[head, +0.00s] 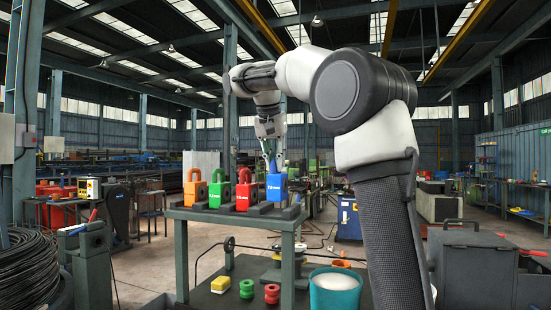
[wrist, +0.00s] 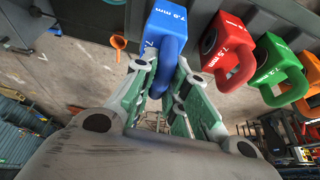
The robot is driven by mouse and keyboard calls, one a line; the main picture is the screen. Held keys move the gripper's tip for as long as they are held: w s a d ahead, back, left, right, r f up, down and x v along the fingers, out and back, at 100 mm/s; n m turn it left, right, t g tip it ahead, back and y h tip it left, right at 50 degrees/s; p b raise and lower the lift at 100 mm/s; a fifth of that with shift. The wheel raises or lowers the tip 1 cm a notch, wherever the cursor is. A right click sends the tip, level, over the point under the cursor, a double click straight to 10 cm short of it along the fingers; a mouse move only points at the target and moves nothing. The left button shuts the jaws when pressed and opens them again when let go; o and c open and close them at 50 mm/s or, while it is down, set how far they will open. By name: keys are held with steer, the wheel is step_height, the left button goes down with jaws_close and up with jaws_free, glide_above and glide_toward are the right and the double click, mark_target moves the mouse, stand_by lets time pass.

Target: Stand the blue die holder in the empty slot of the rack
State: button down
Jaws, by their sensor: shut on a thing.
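The blue die holder (head: 277,188), marked 7.8 mm, is at the right end of the rack (head: 232,213) in the head view. My gripper (head: 271,157) is above it, shut on its loop handle. In the wrist view, the blue die holder (wrist: 166,25) hangs between the fingertips of my gripper (wrist: 163,68). It looks roughly upright, with its lower edge near the rack's top; whether it touches the rack I cannot tell. The slot under it is hidden.
Red (head: 243,196), green (head: 219,195) and orange (head: 195,191) die holders stand in the rack to the left, red being nearest. The rack is on a grey-green table (head: 200,219). A teal bucket (head: 335,291) and small coloured spools are below.

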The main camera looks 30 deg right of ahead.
steer(key=shift+s+a+f, duration=0.1)
steer(key=shift+s+f, duration=0.1)
steer(key=shift+f, duration=0.1)
stand_by(0.8)
steer(key=shift+f, duration=1.2)
stand_by(0.5)
steer(key=c, duration=1.3)
jaws_free()
steer(key=shift+c, duration=0.2)
steer(key=shift+o, duration=0.4)
steer(key=shift+f, duration=0.1)
steer(key=o, duration=0.4)
steer(key=shift+r, duration=3.05)
